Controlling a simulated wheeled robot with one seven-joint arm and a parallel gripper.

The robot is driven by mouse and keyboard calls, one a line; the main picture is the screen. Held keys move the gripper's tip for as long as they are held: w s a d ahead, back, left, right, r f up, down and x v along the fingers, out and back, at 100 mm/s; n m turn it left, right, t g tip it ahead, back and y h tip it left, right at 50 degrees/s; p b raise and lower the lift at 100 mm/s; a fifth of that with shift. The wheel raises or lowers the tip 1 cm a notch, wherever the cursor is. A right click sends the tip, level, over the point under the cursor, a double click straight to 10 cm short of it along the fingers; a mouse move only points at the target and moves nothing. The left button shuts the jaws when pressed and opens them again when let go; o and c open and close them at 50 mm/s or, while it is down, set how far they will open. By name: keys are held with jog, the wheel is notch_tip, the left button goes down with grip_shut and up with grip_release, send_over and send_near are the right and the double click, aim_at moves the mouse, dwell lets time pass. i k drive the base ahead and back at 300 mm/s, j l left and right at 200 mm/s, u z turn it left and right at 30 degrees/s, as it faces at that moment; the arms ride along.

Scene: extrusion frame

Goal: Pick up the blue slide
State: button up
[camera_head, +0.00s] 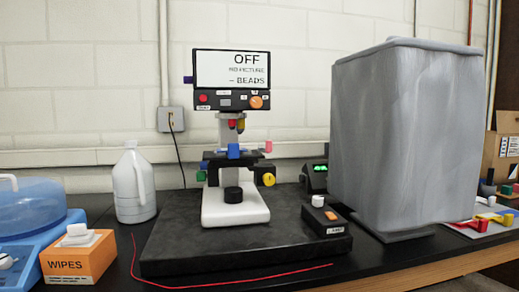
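A small blue piece (234,151) sits upright at the middle of the black stage (217,161) of a white microscope (235,208). I cannot tell whether this is the blue slide. Other small blue parts show at the left of the screen (187,80) and at the far right (490,190). The microscope screen (232,69) reads "OFF" and "BEADS". My gripper is not in view.
The microscope stands on a black slab (170,235) with a red line along its front. A black control box (326,218) is on the slab. A tall grey covered object (400,130) fills the right. A white jug (134,185), a wipes box (78,257) and a blue lidded device (28,215) are left.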

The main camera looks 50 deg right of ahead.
aim_at(232, 151)
jog(key=i+j+z, duration=0.1)
jog(key=j, duration=0.25)
jog(key=i+j+z, duration=0.15)
jog(key=i+j, duration=0.15)
jog(key=i+j+z, duration=0.1)
jog(key=j, duration=0.35)
jog(key=i+j+z, duration=0.1)
jog(key=j, duration=0.3)
jog(key=i, duration=0.1)
